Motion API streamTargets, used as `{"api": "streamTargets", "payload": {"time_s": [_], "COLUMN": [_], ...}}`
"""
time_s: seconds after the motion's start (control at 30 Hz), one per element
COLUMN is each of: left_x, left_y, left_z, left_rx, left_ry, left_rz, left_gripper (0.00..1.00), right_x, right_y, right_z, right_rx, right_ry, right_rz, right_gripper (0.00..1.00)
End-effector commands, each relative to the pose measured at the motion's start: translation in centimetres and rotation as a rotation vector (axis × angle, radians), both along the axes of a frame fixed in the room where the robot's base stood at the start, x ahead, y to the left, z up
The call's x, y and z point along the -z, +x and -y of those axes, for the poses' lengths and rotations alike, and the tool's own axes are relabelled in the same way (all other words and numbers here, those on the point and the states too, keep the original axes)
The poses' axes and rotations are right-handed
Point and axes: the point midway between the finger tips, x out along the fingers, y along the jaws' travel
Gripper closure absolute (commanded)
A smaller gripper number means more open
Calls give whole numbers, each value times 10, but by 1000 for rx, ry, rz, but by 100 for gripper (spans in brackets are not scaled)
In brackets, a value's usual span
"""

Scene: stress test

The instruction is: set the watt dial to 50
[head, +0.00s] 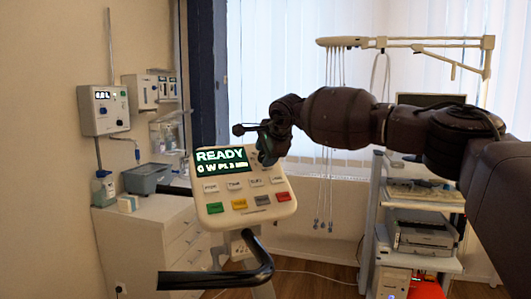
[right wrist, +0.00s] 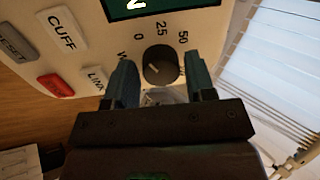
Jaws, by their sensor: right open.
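The watt dial (right wrist: 160,65) is a dark round knob on the cream console (head: 245,205), with the numbers 0, 25 and 50 printed around its upper side. I cannot clearly read where its pointer stands. The screen (head: 221,162) shows READY and a line that seems to begin 0 W. My right gripper (right wrist: 162,76) is open, with one blue-grey finger on each side of the dial; whether they touch it I cannot tell. In the head view my right gripper (head: 266,146) is at the console's upper right edge and hides the dial. My left gripper is out of view.
Grey buttons (head: 234,184) and coloured buttons (head: 239,204) sit below the screen. A black handlebar (head: 225,278) curves in front of the console. A white cabinet (head: 160,240) stands at left, and a cart with a printer (head: 423,235) at right.

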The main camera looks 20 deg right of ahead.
Motion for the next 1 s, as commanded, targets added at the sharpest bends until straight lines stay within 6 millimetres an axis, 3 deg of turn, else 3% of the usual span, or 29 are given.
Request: {"api": "streamTargets", "payload": {"time_s": [0.37, 0.6, 1.0], "left_x": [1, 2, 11], "left_y": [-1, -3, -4], "left_z": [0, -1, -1], "left_rx": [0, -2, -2], "left_ry": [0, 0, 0], "left_rz": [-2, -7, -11], "left_gripper": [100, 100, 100], "right_x": [4, 3, 5], "right_y": [3, 3, 3], "right_z": [0, 0, -1], "right_rx": [1, 0, 69], "right_ry": [-1, 0, 54], "right_rz": [0, 0, -4], "right_gripper": [50, 84, 84]}}
